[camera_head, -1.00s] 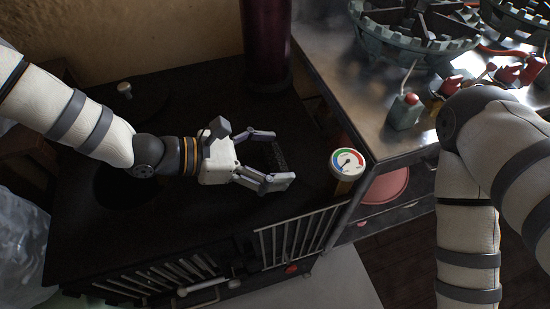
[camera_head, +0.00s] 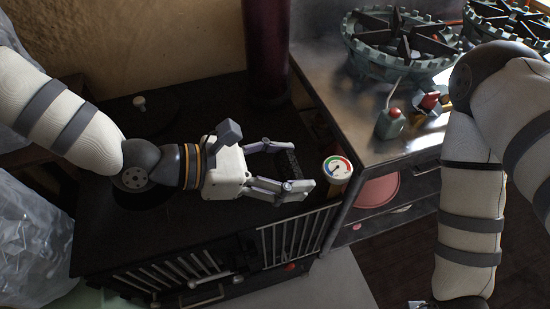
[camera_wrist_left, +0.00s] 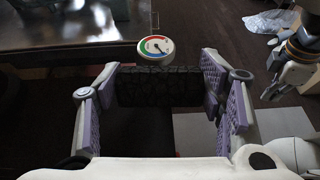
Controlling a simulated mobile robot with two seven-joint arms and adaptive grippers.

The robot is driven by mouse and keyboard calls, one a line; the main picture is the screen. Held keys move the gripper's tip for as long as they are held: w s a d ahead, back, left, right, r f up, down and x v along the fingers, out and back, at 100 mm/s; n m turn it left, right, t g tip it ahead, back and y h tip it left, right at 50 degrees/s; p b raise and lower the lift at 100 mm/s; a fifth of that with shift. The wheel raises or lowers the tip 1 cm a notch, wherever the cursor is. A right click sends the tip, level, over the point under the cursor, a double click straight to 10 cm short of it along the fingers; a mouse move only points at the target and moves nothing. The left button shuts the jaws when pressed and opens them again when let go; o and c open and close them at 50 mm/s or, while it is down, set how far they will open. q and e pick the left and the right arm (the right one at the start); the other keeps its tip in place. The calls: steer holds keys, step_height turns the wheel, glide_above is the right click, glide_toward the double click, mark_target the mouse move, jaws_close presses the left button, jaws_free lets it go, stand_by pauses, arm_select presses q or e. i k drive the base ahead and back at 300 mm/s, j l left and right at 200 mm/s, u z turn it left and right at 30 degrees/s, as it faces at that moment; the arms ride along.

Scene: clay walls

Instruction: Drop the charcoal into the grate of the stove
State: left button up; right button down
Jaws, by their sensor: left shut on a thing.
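The charcoal (camera_head: 290,163), a dark rough block, is held between the fingers of my left gripper (camera_head: 290,166) above the right part of the black stove top (camera_head: 190,245). It shows dark and textured between the pads in the left wrist view (camera_wrist_left: 158,88). The stove has barred grate fronts (camera_head: 298,238) along its front edge. A dark round opening in the stove top is partly hidden under my left arm. My right arm hangs at the right.
A round gauge (camera_head: 337,169) stands just right of my left gripper. A dark red pipe (camera_head: 265,50) rises behind it. A metal counter (camera_head: 350,110) with green burners (camera_head: 400,45) and a small green bottle (camera_head: 390,123) lies to the right. A plastic bag (camera_head: 30,240) is at left.

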mark_target(154, 197)
steer(key=i+u, duration=0.1)
steer(key=u, duration=1.25)
